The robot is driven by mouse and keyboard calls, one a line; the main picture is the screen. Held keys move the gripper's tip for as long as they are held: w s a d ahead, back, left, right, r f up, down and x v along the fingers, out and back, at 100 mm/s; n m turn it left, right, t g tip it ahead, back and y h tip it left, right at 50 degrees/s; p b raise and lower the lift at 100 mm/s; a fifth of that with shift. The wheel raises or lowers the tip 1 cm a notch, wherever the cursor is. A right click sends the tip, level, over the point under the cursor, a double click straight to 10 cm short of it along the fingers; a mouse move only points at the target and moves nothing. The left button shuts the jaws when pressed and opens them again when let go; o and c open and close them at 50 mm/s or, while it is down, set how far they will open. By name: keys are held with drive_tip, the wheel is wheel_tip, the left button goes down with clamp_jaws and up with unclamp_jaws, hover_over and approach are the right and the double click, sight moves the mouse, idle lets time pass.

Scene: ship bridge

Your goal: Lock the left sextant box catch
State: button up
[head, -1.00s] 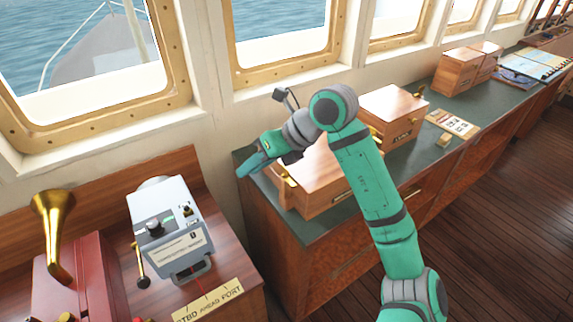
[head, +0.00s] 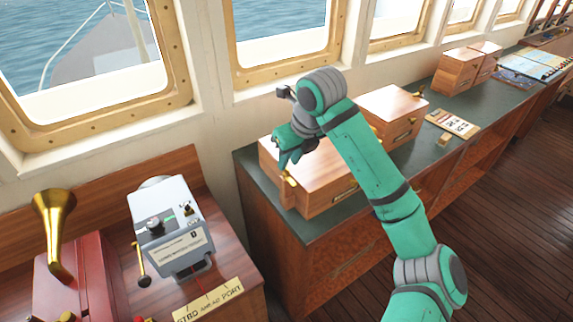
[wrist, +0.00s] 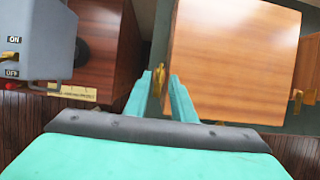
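The sextant box (head: 325,172) is a closed brown wooden case on the green-topped counter. A brass catch (head: 290,180) is on its left side in the head view. My gripper (head: 286,163) is over that end of the box, pointing down, close to the catch. In the wrist view, the box lid (wrist: 235,55) lies right of my gripper (wrist: 166,76). The brass catch (wrist: 158,84) shows between the two green fingers, which are apart. I cannot tell whether a finger touches it. Another brass fitting (wrist: 297,100) is on the box's opposite side.
A grey instrument (head: 172,225) and a brass horn (head: 52,215) stand on the console at left. The wall and windows bound the far side.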

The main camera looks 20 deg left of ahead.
sight(287, 169)
drive_tip(key=shift+x, duration=1.7)
clamp_jaws()
